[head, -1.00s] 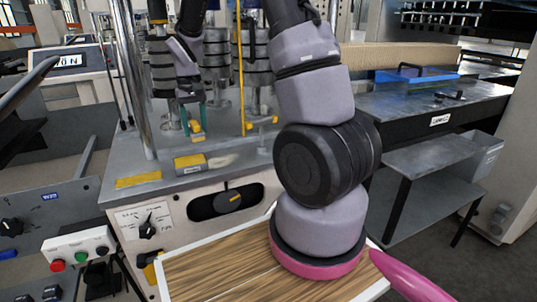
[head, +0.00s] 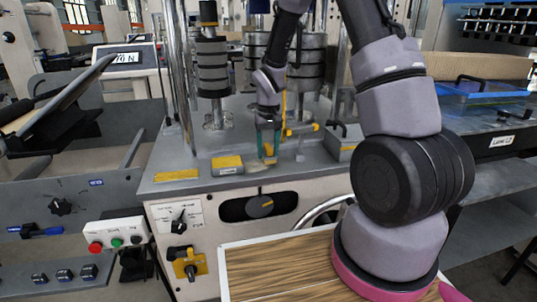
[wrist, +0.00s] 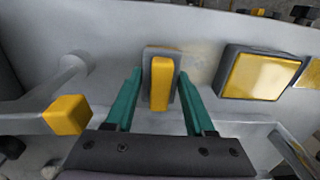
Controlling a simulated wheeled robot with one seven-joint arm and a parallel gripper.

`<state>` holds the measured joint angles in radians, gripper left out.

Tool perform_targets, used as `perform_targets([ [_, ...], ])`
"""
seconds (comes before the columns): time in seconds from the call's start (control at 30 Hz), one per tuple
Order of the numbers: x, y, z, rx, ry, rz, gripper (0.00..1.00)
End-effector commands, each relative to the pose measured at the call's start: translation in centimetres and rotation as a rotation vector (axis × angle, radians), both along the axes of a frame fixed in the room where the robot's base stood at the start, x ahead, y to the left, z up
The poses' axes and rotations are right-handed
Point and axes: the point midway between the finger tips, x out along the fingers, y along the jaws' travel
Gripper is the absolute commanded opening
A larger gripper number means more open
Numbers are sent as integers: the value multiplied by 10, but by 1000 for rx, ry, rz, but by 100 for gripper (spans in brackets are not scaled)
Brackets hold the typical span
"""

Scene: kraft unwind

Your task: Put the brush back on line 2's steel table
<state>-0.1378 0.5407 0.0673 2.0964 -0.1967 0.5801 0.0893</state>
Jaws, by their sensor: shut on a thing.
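My gripper (head: 268,142) has green fingers and is shut on a small piece with a yellow bar, which appears to be the brush (head: 268,151). In the wrist view the brush (wrist: 162,82) sits between the fingertips, its yellow bar in front of a grey part. Any bristles are hidden. My gripper is over the front of the grey machine top (head: 200,184); whether the brush touches that top I cannot tell. A dark steel table (head: 480,155) stands at the right, partly behind my arm. Its white label (head: 502,142) is too small to read surely.
A yellow-topped block (head: 228,163) lies left of my gripper. Upright rods and weight stacks (head: 212,70) stand behind it, with a yellow-ended lever (head: 300,129) to the right. A blue tray (head: 485,92) is on the steel table. A wood-topped surface (head: 275,270) is in front.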

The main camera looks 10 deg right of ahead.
Motion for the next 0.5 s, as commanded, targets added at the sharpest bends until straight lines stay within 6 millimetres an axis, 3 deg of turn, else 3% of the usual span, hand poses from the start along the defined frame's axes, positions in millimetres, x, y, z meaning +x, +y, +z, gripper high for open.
perform_targets([
  [0.1,-1,0,-14,0,2,-1,0],
  [0.43,0,0,-17,0,0,-1,0],
  [0.47,0,0,-17,0,0,-1,58],
  [0.5,0,0,-17,0,-1,-1,73],
])
